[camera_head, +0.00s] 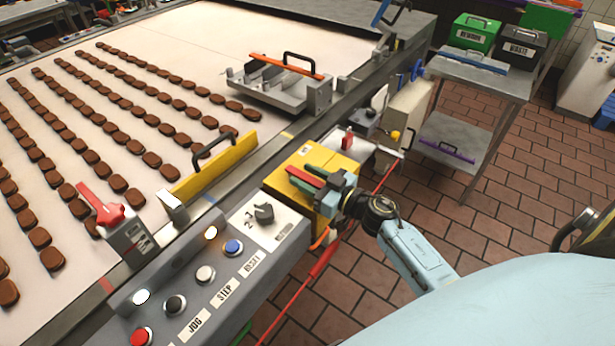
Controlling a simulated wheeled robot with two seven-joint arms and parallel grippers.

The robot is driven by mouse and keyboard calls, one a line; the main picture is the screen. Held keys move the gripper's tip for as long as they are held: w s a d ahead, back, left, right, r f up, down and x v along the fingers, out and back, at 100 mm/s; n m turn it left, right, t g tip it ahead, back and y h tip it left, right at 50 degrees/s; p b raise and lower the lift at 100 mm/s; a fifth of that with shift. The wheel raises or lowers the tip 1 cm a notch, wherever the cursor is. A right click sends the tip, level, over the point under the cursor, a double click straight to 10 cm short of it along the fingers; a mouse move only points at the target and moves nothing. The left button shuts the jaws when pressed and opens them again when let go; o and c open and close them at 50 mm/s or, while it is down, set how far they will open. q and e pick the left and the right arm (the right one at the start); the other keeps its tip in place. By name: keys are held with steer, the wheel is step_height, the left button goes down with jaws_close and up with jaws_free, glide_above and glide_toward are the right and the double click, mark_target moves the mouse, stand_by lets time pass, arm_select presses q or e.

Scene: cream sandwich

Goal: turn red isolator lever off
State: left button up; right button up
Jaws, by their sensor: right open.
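A yellow box (313,157) stands at the right side of the conveyor. A red lever (303,177) sticks out at the box, pointing left. My right gripper (312,190) comes in from the right, with its teal fingers open right beside the red lever. The fingers partly cover the lever and the front of the box. I cannot tell whether they touch the lever or whether it lies between them. Another red handle (101,208) stands on a small grey box at the conveyor's near edge. My left gripper is not in view.
A grey control panel (190,310) with several buttons and a black rotary knob (264,212) lies left of the gripper. A red cord (318,270) runs below the gripper. A yellow guard (213,167) borders the belt. Brown tiled floor (430,230) is open to the right.

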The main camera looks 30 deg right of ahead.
steer(key=shift+c, duration=0.4)
jaws_close()
steer(key=shift+w+d+n+g+y, duration=0.1)
steer(key=shift+d+n+g+y, duration=0.15)
steer(key=shift+n+y, duration=0.25)
steer(key=shift+w+d+n+g+y, duration=0.1)
steer(key=shift+n+g+y, duration=0.2)
steer(key=shift+y, duration=0.3)
steer(key=shift+w+d+n+g+y, duration=0.15)
steer(key=shift+n+g+y, duration=0.1)
steer(key=shift+n+y, duration=0.2)
steer(key=shift+w+d+n+g+y+b, duration=0.2)
steer(key=shift+n+g+y+b, duration=0.35)
steer(key=shift+y, duration=0.2)
steer(key=shift+w+d+n+g+y+b, duration=0.15)
steer(key=shift+n+g+y+b, duration=0.25)
steer(key=shift+n+g+y, duration=0.25)
steer(key=shift+s, duration=0.15)
